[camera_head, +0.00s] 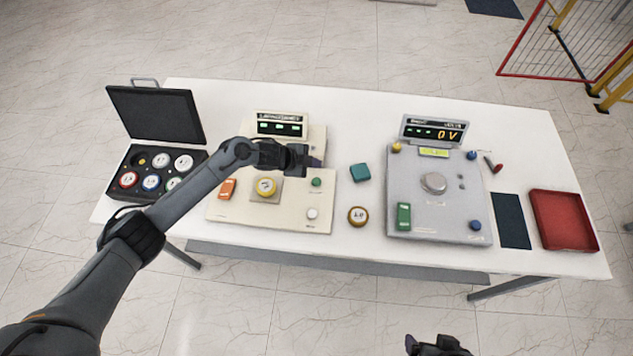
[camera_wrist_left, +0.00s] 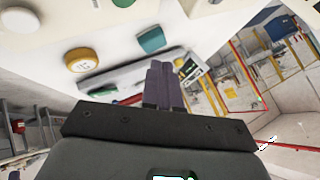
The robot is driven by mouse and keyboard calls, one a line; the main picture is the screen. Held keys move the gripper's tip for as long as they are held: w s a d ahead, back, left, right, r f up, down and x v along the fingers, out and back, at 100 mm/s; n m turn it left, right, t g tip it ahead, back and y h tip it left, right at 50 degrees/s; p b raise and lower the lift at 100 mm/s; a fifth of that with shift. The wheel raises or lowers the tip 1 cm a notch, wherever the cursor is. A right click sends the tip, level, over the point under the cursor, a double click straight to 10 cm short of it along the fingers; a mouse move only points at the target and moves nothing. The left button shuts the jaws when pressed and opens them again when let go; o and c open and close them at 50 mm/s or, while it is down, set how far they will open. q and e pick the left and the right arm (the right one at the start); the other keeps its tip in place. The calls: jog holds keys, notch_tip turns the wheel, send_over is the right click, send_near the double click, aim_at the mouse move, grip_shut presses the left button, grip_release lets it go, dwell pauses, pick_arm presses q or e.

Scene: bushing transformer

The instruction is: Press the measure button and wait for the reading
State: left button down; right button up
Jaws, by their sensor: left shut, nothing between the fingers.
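A cream instrument (camera_head: 290,215) with a tilted display (camera_head: 282,125) stands left of the table's middle. It carries an orange switch (camera_head: 227,189), a yellow-rimmed round piece (camera_head: 265,187) on a square plate, a green button (camera_head: 316,182) and a white button (camera_head: 312,213). The display shows green digits too small to read. My left gripper (camera_head: 316,162) is shut and empty, above the instrument just behind the green button. Its closed fingers show in the left wrist view (camera_wrist_left: 163,85). Contact with any button cannot be told. Part of my right gripper (camera_head: 437,346) shows at the bottom edge.
A grey instrument (camera_head: 440,210) reading 0 V stands to the right. A teal block (camera_head: 360,172) and a yellow round piece (camera_head: 357,216) lie between the instruments. An open black case (camera_head: 155,115) is at left. A dark mat (camera_head: 513,221) and red tray (camera_head: 565,220) are at right.

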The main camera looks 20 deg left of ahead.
pick_arm(q)
jog(key=b, duration=0.5)
send_over(314, 183)
notch_tip(314, 183, down, 6)
jog(key=shift+f, duration=0.2)
jog(key=shift+f+b, duration=0.4)
jog(key=shift+f, duration=0.25)
jog(key=shift+f, duration=0.15)
dwell(1.1)
jog(key=shift+f+b, duration=0.25)
jog(key=shift+b, duration=0.05)
jog(key=shift+f+b, duration=0.4)
jog(key=shift+f, duration=0.1)
dwell(0.7)
jog(key=shift+r, duration=0.1)
jog(key=shift+r+p, duration=0.55)
jog(key=shift+p, duration=0.1)
jog(key=shift+r, duration=0.3)
jog(key=shift+p, duration=0.3)
